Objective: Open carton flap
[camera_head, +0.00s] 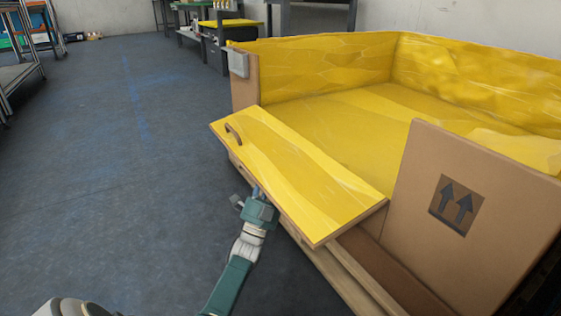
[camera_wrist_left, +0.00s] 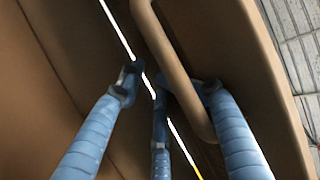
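The large brown carton (camera_head: 480,215) is lined in yellow. Its front flap (camera_head: 300,178) is tilted outward and down, yellow inner face up, with a small brown handle (camera_head: 233,133) near its left end. My left gripper (camera_head: 257,193) is at the flap's outer lower edge in the head view. In the left wrist view its blue fingers (camera_wrist_left: 165,88) are spread apart. A brown bar handle (camera_wrist_left: 175,65) runs between them, and the right fingertip overlaps it. I cannot tell whether they touch. My right gripper is not in view.
A wall panel with two up arrows (camera_head: 457,203) stands upright right of the flap. A workbench with a yellow top (camera_head: 230,23) is behind the carton. Shelving (camera_head: 25,60) stands at the far left. The grey floor (camera_head: 110,170) left of the carton is clear.

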